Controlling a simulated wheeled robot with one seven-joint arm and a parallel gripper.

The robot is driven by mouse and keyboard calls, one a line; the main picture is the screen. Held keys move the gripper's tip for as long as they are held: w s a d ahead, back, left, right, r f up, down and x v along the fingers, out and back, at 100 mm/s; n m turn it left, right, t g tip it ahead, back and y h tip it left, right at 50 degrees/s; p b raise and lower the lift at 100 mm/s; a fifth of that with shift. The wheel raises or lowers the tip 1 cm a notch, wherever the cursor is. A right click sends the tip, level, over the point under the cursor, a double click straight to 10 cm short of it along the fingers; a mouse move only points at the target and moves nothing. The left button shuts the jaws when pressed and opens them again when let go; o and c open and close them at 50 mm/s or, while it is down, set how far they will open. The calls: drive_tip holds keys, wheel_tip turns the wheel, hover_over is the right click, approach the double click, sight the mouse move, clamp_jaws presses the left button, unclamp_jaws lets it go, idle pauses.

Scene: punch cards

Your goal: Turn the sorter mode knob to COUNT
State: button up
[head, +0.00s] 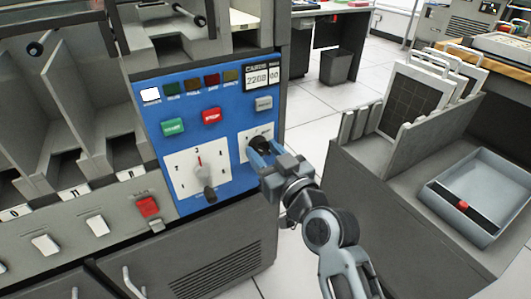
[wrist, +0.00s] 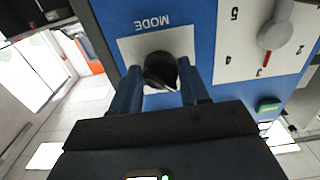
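The sorter's blue control panel (head: 225,97) faces me in the head view. The black mode knob (head: 260,144) sits on a small white plate at the panel's lower right. In the wrist view the knob (wrist: 160,70) lies between my two fingers, under the upside-down word MODE on its plate (wrist: 128,47). My gripper (head: 258,151) is at the knob, with one blue finger on each side of it. In the wrist view the gripper (wrist: 158,90) shows gaps beside the knob, so the fingers look apart from it. The knob's position labels are too small or hidden to read.
A larger numbered dial (head: 200,172) is left of the mode knob, below the green button (head: 173,127) and red button (head: 211,116). A grey card cart (head: 388,205) with a tray (head: 480,190) stands close on the right. Floor shows between cart and sorter.

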drive_tip(key=c, duration=0.6)
drive_tip(key=shift+o, duration=0.2)
drive_tip(key=shift+m, duration=0.3)
drive_tip(key=m+p, duration=0.2)
drive_tip(key=m, duration=0.4)
drive_tip(key=shift+r, duration=0.1)
drive_tip(key=m+p, duration=0.2)
drive_tip(key=m, duration=0.3)
drive_tip(key=shift+r+m+p, duration=0.1)
drive_tip(key=shift+m+p, duration=0.2)
drive_tip(key=shift+m, duration=0.1)
drive_tip(key=m+p, duration=0.2)
drive_tip(key=m, duration=0.3)
drive_tip(key=shift+m, duration=0.3)
drive_tip(key=o, duration=1.1)
drive_tip(key=shift+a, duration=0.1)
drive_tip(key=shift+c, duration=0.2)
